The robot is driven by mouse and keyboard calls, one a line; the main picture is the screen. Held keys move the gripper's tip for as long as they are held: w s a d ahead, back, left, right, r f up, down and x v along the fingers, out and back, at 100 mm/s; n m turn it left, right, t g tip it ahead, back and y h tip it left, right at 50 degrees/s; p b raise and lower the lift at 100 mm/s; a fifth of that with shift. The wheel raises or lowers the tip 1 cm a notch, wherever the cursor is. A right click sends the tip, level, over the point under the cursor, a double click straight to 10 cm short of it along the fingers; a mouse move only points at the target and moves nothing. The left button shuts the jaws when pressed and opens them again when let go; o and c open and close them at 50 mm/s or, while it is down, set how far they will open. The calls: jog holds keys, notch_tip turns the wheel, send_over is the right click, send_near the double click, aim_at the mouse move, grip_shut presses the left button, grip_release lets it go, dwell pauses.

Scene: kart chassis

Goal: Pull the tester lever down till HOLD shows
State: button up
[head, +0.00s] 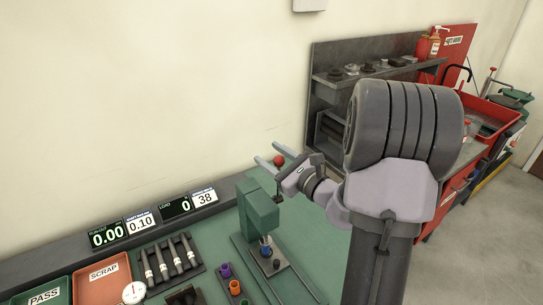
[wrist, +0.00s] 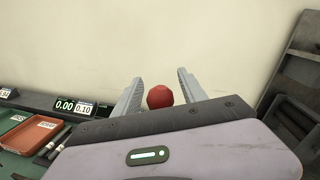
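The lever's red ball knob (head: 278,160) stands above the green tester (head: 261,212), beside my gripper in the head view. In the wrist view the red knob (wrist: 160,96) sits between the two grey fingers, with a gap showing on each side. My gripper (wrist: 160,76) is open; it also shows in the head view (head: 267,153), reaching toward the wall. The lever's rod is mostly hidden behind my gripper. The load display (head: 176,208) reads 0, and the panel beside it (head: 204,198) reads 38.
Left of the tester are a red SCRAP tray (head: 103,285), a green PASS tray (head: 42,294) and a rack of dark pins (head: 168,262). A grey shelf unit (head: 318,82) and a red cart (head: 490,116) stand to the right. The wall is close behind the bench.

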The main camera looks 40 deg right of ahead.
grip_shut()
dwell(1.3)
